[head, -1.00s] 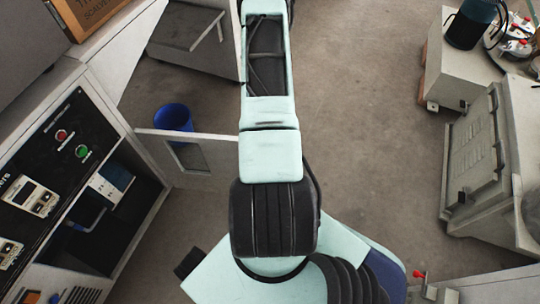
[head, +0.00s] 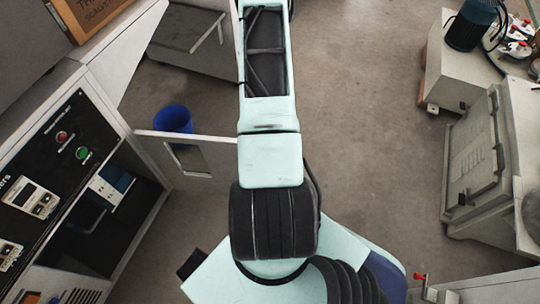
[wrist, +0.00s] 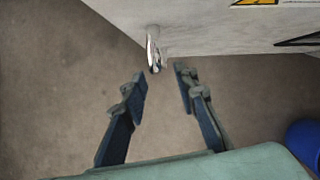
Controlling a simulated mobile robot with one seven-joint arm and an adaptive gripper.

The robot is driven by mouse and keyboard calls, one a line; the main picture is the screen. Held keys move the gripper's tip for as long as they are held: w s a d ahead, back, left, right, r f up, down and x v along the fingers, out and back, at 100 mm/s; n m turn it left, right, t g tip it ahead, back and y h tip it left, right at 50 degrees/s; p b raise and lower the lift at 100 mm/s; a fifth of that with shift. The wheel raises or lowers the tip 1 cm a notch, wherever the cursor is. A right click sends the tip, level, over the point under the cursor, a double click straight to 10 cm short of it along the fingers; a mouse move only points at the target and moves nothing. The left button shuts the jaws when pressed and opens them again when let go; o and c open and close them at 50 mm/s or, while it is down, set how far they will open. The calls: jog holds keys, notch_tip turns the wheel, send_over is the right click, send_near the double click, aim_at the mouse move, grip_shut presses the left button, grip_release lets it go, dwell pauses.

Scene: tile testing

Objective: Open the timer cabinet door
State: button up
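The timer cabinet (head: 75,115) stands at the left in the head view, its lower compartment uncovered. Its pale door (head: 222,153), with a cut-out or recess, stands swung out from the cabinet's right edge, toward my arm. In the wrist view a pale panel (wrist: 215,28), apparently this door, runs across the top with yellow and dark stickers. A chrome handle (wrist: 153,50) sticks out at its edge. My gripper (wrist: 160,76) is open, its fingertips just below the handle on either side, with nothing between them. The head view does not show my gripper.
A blue bin (head: 173,119) stands on the floor behind the door; it also shows in the wrist view (wrist: 304,143). A grey cabinet (head: 475,160) and a bench (head: 450,65) with equipment stand at the right. The floor between is clear.

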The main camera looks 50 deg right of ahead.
jog(key=v, duration=0.7)
jog(key=shift+r, duration=0.15)
